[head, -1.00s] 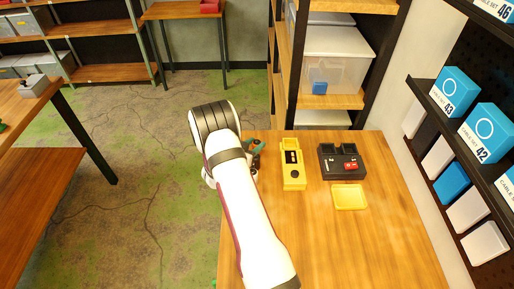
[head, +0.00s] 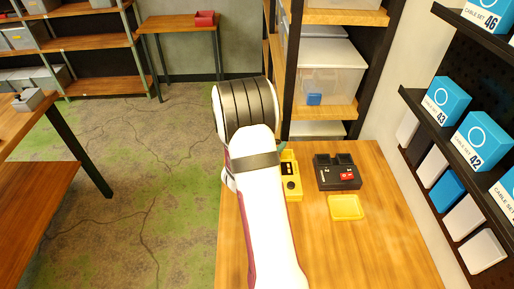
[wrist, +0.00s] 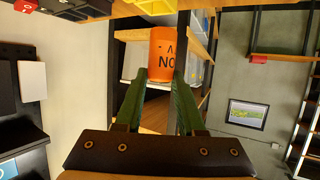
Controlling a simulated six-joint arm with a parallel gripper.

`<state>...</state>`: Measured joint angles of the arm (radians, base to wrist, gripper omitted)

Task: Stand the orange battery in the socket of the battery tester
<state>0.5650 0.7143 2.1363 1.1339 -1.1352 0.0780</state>
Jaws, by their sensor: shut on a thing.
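The orange battery (wrist: 166,55) with dark lettering is held between the two green fingers of my gripper (wrist: 162,80) in the wrist view. My gripper is shut on it. In the head view my arm hides the battery and nearly all of the gripper. The yellow device with a black panel (head: 291,183), which looks like the battery tester, stands on the wooden table. My arm covers its left part and its upper end, so its socket is not clear there. The battery appears apart from the devices.
A black two-bay device (head: 337,172) with a red item (head: 347,175) stands right of the yellow device. An empty yellow tray (head: 346,207) lies in front of it. The wooden table (head: 390,240) is clear at the front right. Shelves stand behind and at right.

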